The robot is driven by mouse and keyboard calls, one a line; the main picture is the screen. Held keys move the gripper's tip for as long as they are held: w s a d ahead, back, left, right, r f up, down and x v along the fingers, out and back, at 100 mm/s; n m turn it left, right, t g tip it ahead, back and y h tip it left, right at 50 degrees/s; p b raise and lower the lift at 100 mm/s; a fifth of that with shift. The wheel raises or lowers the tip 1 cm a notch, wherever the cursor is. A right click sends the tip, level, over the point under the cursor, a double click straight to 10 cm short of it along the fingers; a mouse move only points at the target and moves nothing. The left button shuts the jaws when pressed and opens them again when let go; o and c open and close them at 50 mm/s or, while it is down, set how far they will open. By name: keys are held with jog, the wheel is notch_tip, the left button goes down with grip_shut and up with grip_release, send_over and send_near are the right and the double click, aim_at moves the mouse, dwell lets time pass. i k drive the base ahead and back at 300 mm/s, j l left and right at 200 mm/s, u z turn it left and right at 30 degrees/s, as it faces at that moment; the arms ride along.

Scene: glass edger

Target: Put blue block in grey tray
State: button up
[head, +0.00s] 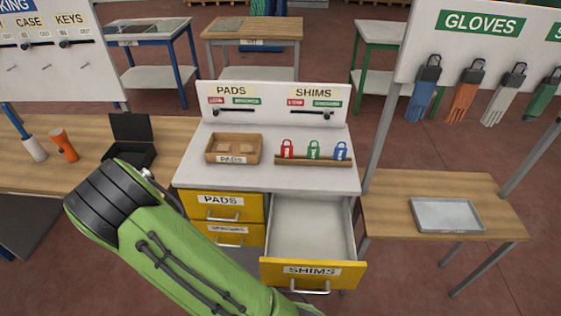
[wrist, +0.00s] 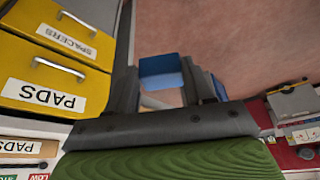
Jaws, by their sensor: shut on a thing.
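A blue block (wrist: 160,66) shows between the fingers of my gripper (wrist: 168,80) in the wrist view. My gripper is shut on it and holds it over the reddish floor, beside the yellow drawers. The lower part of the block is partly hidden by the gripper. In the head view my gripper and the block are hidden behind my green arm. The grey tray (head: 447,214) lies flat and empty on the wooden table at the right, well apart from my arm.
The yellow SHIMS drawer (head: 313,271) stands pulled open and looks empty. The PADS drawer (head: 222,207) is shut. A small wooden rack (head: 313,161) with red, green and blue padlocks stands on the cabinet top. Gloves hang above the right wooden table (head: 385,205).

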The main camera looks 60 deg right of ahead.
aim_at(444, 216)
jog(key=k+l+z, duration=0.15)
jog(key=k+l, duration=0.2)
jog(key=k+l+z, duration=0.1)
jog(key=k+l, duration=0.2)
jog(key=l, duration=0.2)
jog(key=k+l+z, duration=0.15)
jog(key=k+l, duration=0.15)
jog(key=l, duration=0.15)
jog(key=l+z, duration=0.2)
jog(key=l, duration=0.65)
jog(key=i+l+z, duration=0.2)
jog(key=l, duration=0.7)
jog(key=k, duration=0.1)
